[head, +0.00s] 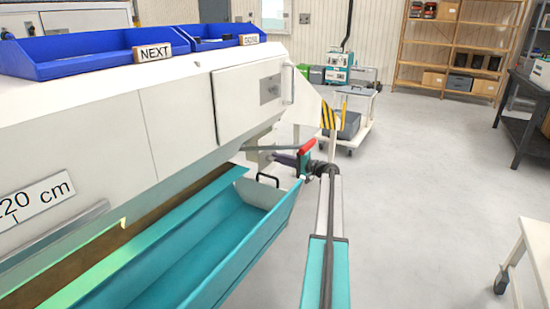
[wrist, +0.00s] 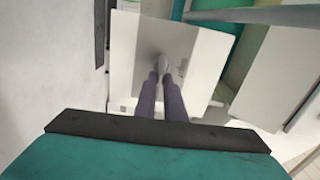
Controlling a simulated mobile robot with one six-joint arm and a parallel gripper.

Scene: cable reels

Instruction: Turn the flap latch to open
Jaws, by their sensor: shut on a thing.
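In the wrist view the flap latch (wrist: 163,63) is a small light-grey knob on a grey plate, set in a white flap (wrist: 205,60). My gripper (wrist: 164,75) has its two dark fingers close together at the latch, shut on it. The fingertips hide part of the knob, so its exact turn is hard to read. In the head view my gripper (head: 270,157) reaches left beneath the end of the white machine. The latch itself cannot be made out there.
A teal trough (head: 215,235) runs along the front of the white machine (head: 180,120). A black handle (head: 268,180) stands at its far end. A cart (head: 350,125) stands behind. Open grey floor (head: 430,170) lies to the right.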

